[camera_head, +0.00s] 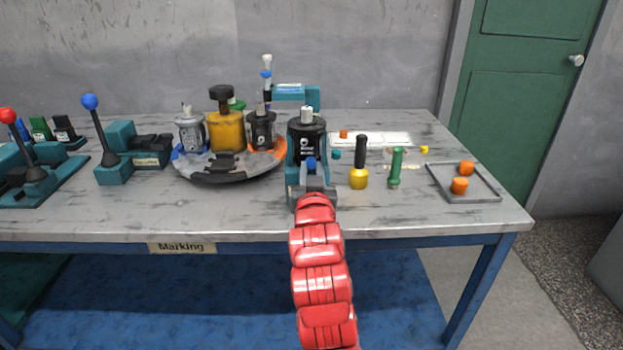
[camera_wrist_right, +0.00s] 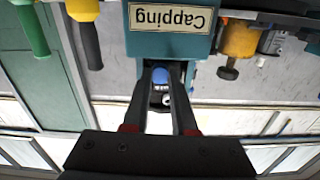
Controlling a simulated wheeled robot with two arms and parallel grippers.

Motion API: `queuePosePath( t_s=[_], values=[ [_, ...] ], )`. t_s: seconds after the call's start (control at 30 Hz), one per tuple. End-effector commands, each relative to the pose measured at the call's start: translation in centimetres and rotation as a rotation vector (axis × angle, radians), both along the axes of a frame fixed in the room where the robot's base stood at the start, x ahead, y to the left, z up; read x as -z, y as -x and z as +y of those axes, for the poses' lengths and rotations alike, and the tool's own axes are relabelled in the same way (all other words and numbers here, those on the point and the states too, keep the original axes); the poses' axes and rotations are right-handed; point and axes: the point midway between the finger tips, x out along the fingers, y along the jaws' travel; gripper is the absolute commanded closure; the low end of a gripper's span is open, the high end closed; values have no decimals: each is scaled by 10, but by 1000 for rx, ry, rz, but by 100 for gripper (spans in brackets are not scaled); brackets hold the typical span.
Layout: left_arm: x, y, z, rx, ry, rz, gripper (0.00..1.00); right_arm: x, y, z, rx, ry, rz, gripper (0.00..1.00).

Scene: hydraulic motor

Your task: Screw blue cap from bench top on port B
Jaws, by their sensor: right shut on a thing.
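The blue cap (camera_head: 311,163) sits at the front of the black motor (camera_head: 303,145), which stands upright in the teal capping station (camera_head: 292,185). My right gripper (camera_head: 314,180) is in front of the station and shut on the blue cap. In the right wrist view, the cap (camera_wrist_right: 160,75) lies between the two fingers of my right gripper (camera_wrist_right: 162,72), close to the station with the "Capping" label (camera_wrist_right: 171,19). I cannot tell whether the cap touches a port, and no port letter is readable. My left gripper is not in view.
A grey tray (camera_head: 480,195) holds orange caps (camera_head: 460,185). The round carousel (camera_head: 228,171) with several motors is on the left. The bench front (camera_head: 420,215) is clear.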

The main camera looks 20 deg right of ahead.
Motion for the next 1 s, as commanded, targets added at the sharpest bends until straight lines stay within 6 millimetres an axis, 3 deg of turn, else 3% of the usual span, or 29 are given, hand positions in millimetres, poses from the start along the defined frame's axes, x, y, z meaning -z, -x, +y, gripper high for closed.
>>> queuePosePath(
  t_s=[0.17,0.5,0.53,0.6,1.0],
  values=[
    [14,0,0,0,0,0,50,3,0,0,0,-85,-21,100],
    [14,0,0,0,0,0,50,2,-1,0,1,-112,-27,100],
    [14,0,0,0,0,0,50,2,-1,0,1,-111,-26,71],
    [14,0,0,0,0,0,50,2,-1,0,1,-111,-27,59],
    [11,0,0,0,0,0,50,-3,0,0,0,-109,-30,57]
  ],
)
